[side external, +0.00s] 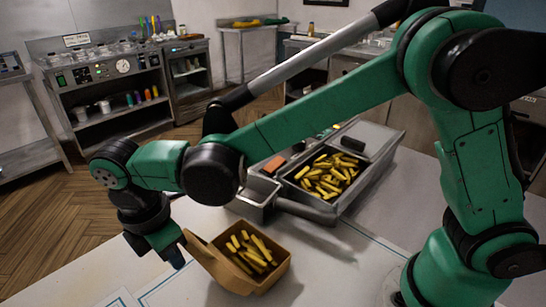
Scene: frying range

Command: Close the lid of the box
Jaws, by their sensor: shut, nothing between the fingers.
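The box (270,287) is a small brown carton on the table at the lower middle of the side external view. Several yellow fries (250,250) lie in it. Its lid (198,252) stands open on the left side, tilted outward. My gripper (177,262) points down at the left of the lid, very close to it; I cannot tell whether they touch. My gripper is shut with nothing held. The lid's lower edge is partly hidden from this view.
A metal fryer tray (385,165) full of yellow fries stands behind the box, with a smaller metal bin (255,200) at its left. White table surface (335,270) is free to the right of the box. Blue lines mark the table at the lower left.

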